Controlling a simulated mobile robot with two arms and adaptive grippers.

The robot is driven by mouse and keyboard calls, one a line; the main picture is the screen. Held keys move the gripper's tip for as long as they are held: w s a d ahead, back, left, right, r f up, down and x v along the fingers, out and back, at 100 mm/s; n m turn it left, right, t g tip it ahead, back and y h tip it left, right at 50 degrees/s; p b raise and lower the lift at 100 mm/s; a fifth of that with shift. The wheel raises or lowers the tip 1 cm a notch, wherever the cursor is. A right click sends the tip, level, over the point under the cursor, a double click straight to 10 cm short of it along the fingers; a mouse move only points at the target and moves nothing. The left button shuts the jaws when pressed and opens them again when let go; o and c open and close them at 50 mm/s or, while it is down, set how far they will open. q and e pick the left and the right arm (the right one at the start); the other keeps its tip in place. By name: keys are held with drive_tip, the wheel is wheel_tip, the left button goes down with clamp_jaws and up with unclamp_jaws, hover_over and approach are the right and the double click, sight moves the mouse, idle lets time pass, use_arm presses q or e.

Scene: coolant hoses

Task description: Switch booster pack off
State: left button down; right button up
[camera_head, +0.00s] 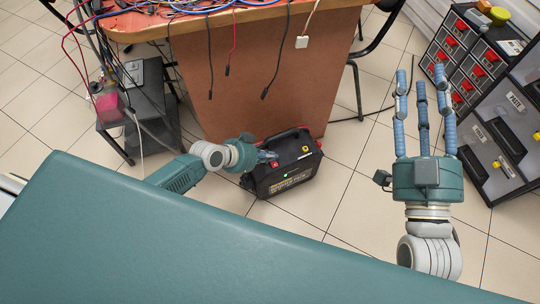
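The booster pack (298,173) is a black box with red parts and a top handle. It stands on the tiled floor in front of the wooden desk. A small green light and a yellow knob show on it. My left gripper (264,156) is at the pack's left upper side, its fingers over or against the top near the green light. I cannot tell whether they touch it, or whether they are open or shut. My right gripper (424,88) is open and empty, its three fingers spread and pointing up the picture, well right of the pack.
The wooden desk (238,85) holds tangled cables, and several hang down its front. A dark stand (140,95) with a pink container is at the left. Drawer cabinets (480,65) with red handles stand at the right. Tiled floor is free between pack and cabinets.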

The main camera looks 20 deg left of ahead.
use_arm(q)
drive_tip(key=shift+w+a+f, duration=0.1)
drive_tip(key=shift+f, duration=0.15)
use_arm(e)
drive_tip(key=r, duration=0.1)
drive_tip(key=s+r+t, duration=0.1)
drive_tip(key=shift+r+y, duration=0.35)
drive_tip(key=shift+y, duration=0.05)
use_arm(q)
drive_tip(key=shift+s+d+r, duration=0.1)
drive_tip(key=shift+s+d, duration=0.15)
drive_tip(key=shift+s+d+p, duration=0.3)
drive_tip(key=shift+s+p, duration=0.05)
drive_tip(key=shift+p, duration=0.2)
use_arm(e)
wheel_tip(320, 180, down, 7)
drive_tip(key=w+g+h, duration=0.1)
drive_tip(key=g, duration=0.2)
drive_tip(key=shift+w+d, duration=0.15)
drive_tip(key=shift+w, duration=0.25)
use_arm(q)
drive_tip(key=shift+r, duration=0.1)
use_arm(e)
drive_tip(key=shift+r, duration=0.1)
